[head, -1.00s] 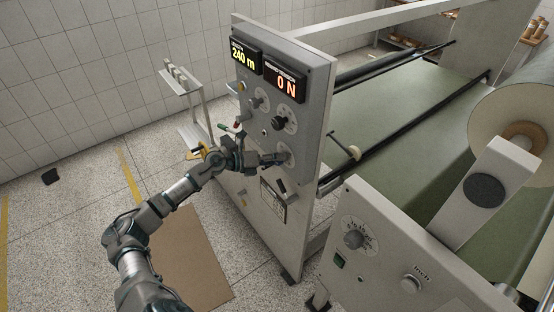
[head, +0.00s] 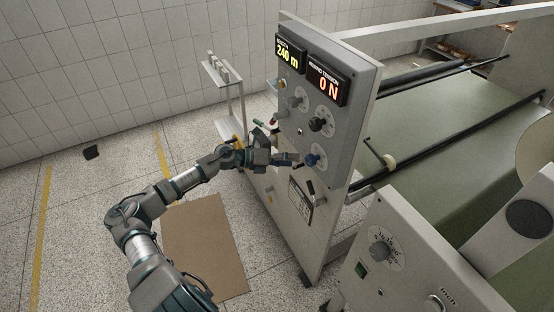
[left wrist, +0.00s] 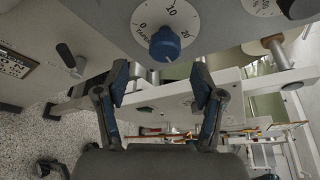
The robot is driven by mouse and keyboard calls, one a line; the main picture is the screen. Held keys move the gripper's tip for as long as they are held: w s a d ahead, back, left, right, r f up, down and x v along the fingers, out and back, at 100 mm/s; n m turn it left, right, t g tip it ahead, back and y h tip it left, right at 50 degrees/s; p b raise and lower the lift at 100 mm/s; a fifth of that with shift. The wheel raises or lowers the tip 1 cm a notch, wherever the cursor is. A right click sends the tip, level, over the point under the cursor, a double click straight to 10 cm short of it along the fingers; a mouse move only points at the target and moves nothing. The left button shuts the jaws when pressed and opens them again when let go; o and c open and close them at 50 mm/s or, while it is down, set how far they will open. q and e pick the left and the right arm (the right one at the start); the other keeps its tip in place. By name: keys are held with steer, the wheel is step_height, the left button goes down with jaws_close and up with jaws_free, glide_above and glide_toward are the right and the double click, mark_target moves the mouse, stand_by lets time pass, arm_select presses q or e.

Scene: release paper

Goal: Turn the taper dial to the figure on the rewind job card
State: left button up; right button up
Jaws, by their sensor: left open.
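The taper dial has a blue knob (head: 312,159) on the grey upright panel. In the left wrist view the blue knob (left wrist: 165,44) sits on a white scale plate (left wrist: 183,17) lettered TAPER, with 0, 10 and 20. I cannot tell which figure the knob points to. My left gripper (head: 297,161) is just left of the knob in the head view. In the left wrist view the left gripper (left wrist: 160,80) is open and empty, its fingertips apart and below the knob. A framed card (head: 300,199) is on the panel below; its text is unreadable. My right gripper is not in view.
A black knob (head: 317,124) and a grey knob (head: 297,103) sit above the taper dial. Displays read 240 m (head: 289,55) and 0 N (head: 327,84). A black lever (left wrist: 67,55) sticks out near the card. A brown mat (head: 204,245) lies on the floor.

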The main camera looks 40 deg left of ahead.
arm_select(q)
steer(key=shift+v, duration=2.3)
